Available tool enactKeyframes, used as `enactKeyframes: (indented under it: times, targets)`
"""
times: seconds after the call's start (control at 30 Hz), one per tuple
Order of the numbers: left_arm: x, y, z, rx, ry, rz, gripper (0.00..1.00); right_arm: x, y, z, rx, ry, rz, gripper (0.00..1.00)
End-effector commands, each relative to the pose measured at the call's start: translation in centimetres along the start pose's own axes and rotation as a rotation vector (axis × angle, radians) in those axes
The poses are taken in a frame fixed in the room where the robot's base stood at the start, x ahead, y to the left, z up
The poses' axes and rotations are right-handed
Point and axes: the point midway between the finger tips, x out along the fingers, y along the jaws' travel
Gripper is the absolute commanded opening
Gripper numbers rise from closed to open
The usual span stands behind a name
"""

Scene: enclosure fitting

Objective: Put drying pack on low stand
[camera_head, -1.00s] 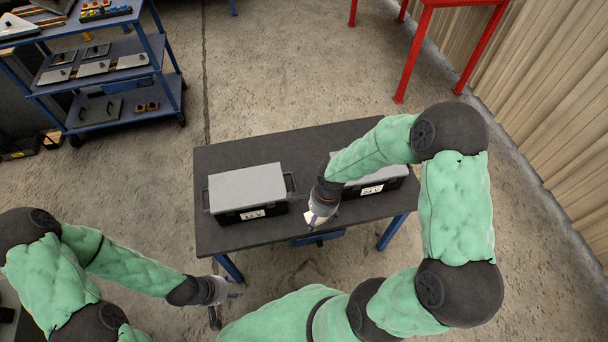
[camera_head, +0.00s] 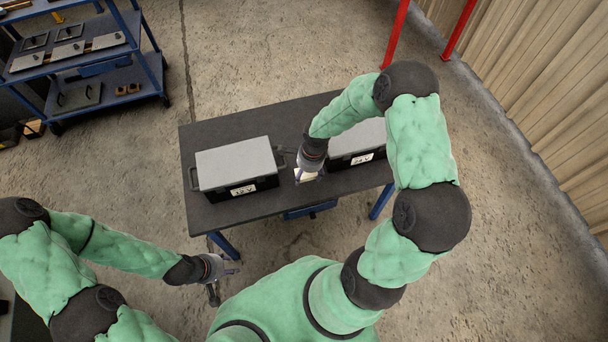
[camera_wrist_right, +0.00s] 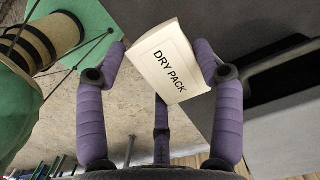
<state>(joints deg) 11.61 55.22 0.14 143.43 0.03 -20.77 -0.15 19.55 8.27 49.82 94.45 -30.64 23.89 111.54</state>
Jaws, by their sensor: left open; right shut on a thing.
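The drying pack (camera_wrist_right: 168,62) is a cream block lettered DRY PACK. In the right wrist view it sits between the purple fingers of my right gripper (camera_wrist_right: 165,75), which is shut on it. In the head view the pack (camera_head: 306,176) shows as a small pale patch below my right gripper (camera_head: 309,172), over the dark table between two cases. I cannot tell its height above the table. My left gripper (camera_head: 228,270) is open and empty, low in front of the table's left end. I cannot pick out a low stand in these views.
A grey-lidded case (camera_head: 236,163) stands on the left of the dark table (camera_head: 270,211). A second case (camera_head: 358,140) stands on the right, partly behind my right arm. A blue shelf cart (camera_head: 95,60) is at the upper left. Red legs (camera_head: 395,30) stand at the top.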

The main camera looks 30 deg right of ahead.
Motion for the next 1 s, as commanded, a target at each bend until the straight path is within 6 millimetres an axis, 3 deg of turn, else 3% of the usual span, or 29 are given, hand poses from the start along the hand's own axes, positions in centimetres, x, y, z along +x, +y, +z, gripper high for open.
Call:
enactKeyframes:
  times: [0.1, 0.33, 0.57, 0.8, 1.0]
  targets:
    - [0.8, -0.3, 0.0, 0.000, 0.000, 0.000, 0.44, 2.3, -1.3, -0.4, 0.000, 0.000, 0.004, 0.35]
    - [1.5, -0.5, -0.1, 0.000, 0.000, 0.000, 0.44, 4.6, -3.4, -0.8, 0.000, -0.001, 0.003, 0.35]
    - [1.7, -0.6, -0.1, 0.000, 0.000, 0.000, 0.44, 5.3, -4.1, -1.0, 0.000, 0.000, 0.001, 0.35]
    - [3.0, -1.1, -0.1, 0.000, 0.000, 0.000, 0.44, 8.4, -4.2, -1.4, 0.000, -0.001, 0.003, 0.35]
    - [2.9, -1.1, -0.1, 0.000, 0.000, 0.000, 0.44, 8.5, -4.3, -1.4, 0.000, 0.000, 0.002, 0.35]
